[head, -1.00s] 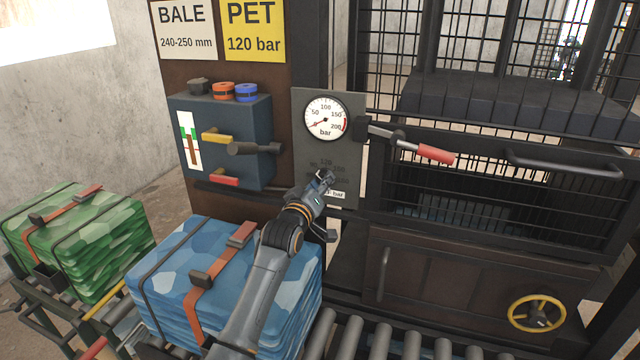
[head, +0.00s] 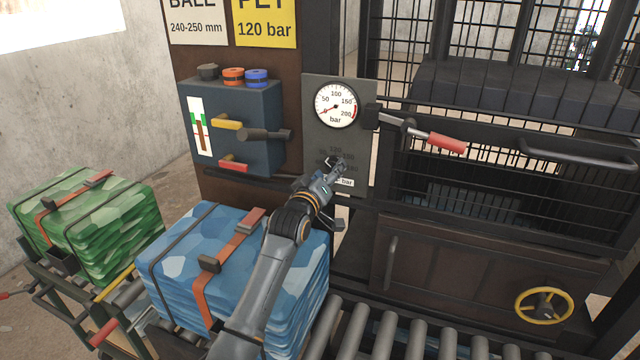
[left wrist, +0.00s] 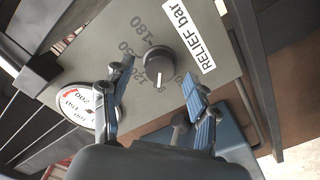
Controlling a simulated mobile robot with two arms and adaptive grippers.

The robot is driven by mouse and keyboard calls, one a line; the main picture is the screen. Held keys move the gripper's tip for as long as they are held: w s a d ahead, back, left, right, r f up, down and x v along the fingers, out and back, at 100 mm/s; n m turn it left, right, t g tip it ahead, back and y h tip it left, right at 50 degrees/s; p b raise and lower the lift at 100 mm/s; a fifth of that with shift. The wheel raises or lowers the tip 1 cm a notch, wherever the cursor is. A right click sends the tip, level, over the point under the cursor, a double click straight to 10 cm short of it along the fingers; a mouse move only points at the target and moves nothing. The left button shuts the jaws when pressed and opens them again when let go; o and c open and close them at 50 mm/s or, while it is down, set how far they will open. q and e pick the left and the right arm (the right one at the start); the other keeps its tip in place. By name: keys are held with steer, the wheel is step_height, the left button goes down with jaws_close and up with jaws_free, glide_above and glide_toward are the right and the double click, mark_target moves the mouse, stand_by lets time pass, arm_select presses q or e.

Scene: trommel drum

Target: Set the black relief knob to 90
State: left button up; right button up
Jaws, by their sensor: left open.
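The black relief knob (left wrist: 159,62) sits on the grey gauge panel (left wrist: 205,70), beside the "RELIEF bar" label (left wrist: 188,36). Its white mark points down in the left wrist view; the number there is not readable. The dial numbers 180 and 150 show to its left. My left gripper (left wrist: 155,98) is open, with one finger on each side below the knob in that view; contact cannot be told. In the head view my left gripper (head: 336,165) is in front of the panel's lower part and hides the knob. My right gripper is not in view.
The round pressure gauge (head: 336,105) is above on the panel, its needle low. A red-handled lever (head: 445,143) sticks out at right. The blue box (head: 238,115) with handles is at left. A blue bale (head: 185,262) stands beneath my left arm.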

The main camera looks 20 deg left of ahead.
arm_select(q)
steer(key=s, duration=1.1)
steer(key=shift+s+a, duration=0.2)
steer(key=shift+f, duration=0.1)
